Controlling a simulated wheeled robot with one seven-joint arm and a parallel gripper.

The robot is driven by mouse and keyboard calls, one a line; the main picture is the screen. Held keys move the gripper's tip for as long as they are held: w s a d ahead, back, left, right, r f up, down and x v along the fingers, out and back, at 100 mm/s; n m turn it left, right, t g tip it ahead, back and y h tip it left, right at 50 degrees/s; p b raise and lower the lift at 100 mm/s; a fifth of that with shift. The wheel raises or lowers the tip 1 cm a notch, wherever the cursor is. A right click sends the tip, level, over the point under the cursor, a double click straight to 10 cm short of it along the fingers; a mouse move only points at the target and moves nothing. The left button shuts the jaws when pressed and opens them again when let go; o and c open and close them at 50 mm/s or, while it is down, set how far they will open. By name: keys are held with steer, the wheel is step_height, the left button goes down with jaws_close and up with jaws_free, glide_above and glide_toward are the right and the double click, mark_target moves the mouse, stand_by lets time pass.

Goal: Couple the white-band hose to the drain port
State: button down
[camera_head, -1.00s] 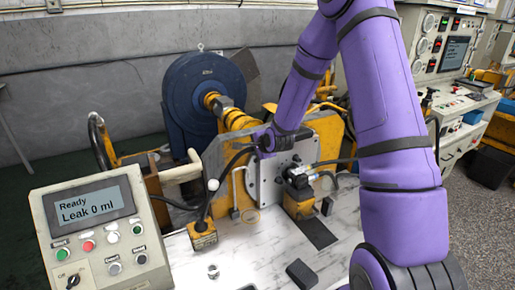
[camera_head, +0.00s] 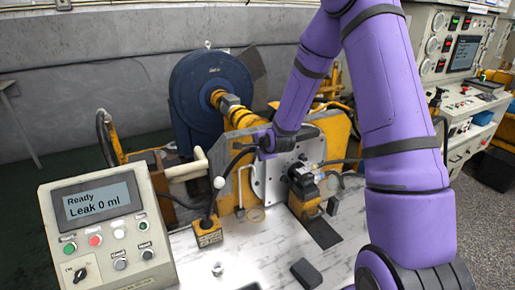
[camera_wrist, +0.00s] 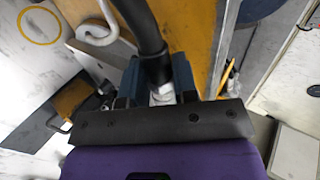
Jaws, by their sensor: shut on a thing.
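My gripper (camera_wrist: 157,99) is shut on a black hose (camera_wrist: 148,35) by its end. A pale, whitish fitting (camera_wrist: 163,93) shows between the jaws below the hose's black collar; I cannot tell whether it is the white band. In the head view my gripper (camera_head: 262,145) is at the upper left of the grey mounting plate (camera_head: 270,190), left of and above the black motor block (camera_head: 303,180). The hose (camera_head: 232,160) bends down and left from it. The drain port cannot be made out, and I cannot tell whether the hose end touches anything.
A white hook-shaped pipe (camera_wrist: 95,32) is close to the jaws in the wrist view. A yellow block with a ball-topped lever (camera_head: 208,235) stands on the bench (camera_head: 235,255). The control box (camera_head: 105,230) reads "Ready, Leak 0 ml". A dark block (camera_head: 306,273) lies in front.

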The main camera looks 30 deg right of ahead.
steer(key=shift+s, duration=2.35)
step_height(320, 180, down, 16)
steer(key=shift+f, duration=0.2)
stand_by(0.4)
steer(key=d, duration=0.8)
steer(key=shift+s+r, duration=0.15)
steer(key=shift+s, duration=0.1)
stand_by(0.6)
steer(key=shift+d, duration=0.85)
stand_by(1.2)
steer(key=c, duration=0.8)
jaws_free()
steer(key=shift+c, duration=0.2)
